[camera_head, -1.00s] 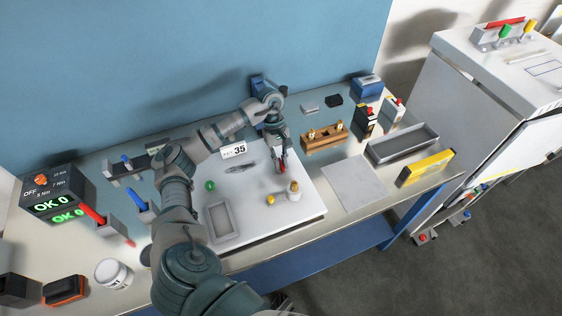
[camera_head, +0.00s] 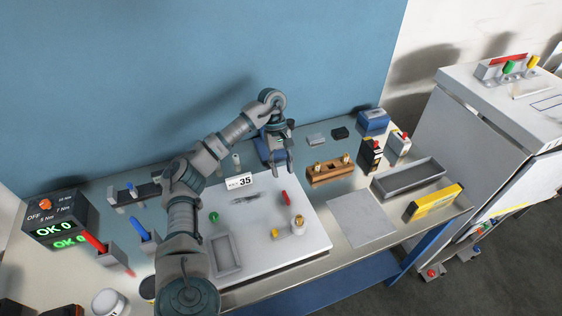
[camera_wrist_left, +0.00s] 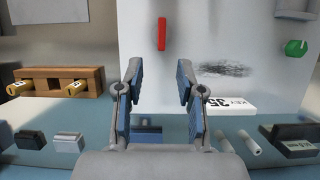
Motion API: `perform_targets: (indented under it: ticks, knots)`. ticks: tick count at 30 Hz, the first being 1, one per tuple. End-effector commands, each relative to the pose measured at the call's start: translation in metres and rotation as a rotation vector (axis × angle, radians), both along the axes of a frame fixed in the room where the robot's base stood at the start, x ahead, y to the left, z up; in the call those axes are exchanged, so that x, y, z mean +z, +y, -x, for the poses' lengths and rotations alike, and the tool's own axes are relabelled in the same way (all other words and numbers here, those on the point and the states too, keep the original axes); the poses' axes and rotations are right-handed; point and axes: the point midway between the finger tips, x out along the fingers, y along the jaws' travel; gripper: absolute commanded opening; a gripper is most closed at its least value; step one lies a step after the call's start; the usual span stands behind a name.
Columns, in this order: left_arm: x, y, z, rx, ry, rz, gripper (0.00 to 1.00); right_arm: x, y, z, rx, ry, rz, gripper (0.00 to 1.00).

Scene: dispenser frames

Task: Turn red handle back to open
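The red handle (camera_head: 286,197) is a small red bar on the white board (camera_head: 262,240) on the table, to the right of the dark smudge mark. It also shows in the left wrist view (camera_wrist_left: 162,33), upright in the picture and beyond my fingertips. My left gripper (camera_head: 279,168) is behind the handle, toward the blue wall, and apart from it. In the left wrist view the two fingers (camera_wrist_left: 160,72) are spread with nothing between them. My right gripper is not in view.
A green knob (camera_head: 214,216), a yellow knob (camera_head: 275,234) and a brass-coloured fitting (camera_head: 298,224) are on the board. A wooden holder (camera_head: 330,172) stands right of my gripper. A bare grey mat (camera_head: 361,218) lies at the right.

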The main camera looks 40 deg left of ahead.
Motion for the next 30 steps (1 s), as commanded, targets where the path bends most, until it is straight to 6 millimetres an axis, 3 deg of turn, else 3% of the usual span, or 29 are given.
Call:
perform_targets:
  ticks: [7, 26, 30]
  knots:
    - [0.018, 0.009, -0.004, 0.000, 0.002, -0.001, 0.38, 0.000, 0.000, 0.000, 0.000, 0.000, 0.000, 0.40]
    - [0.021, 0.009, -0.005, 0.001, 0.003, -0.002, 0.38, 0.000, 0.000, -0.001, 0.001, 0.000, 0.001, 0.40]
    - [0.035, 0.009, -0.004, 0.000, -0.002, -0.001, 0.38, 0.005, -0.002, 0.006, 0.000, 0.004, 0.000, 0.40]
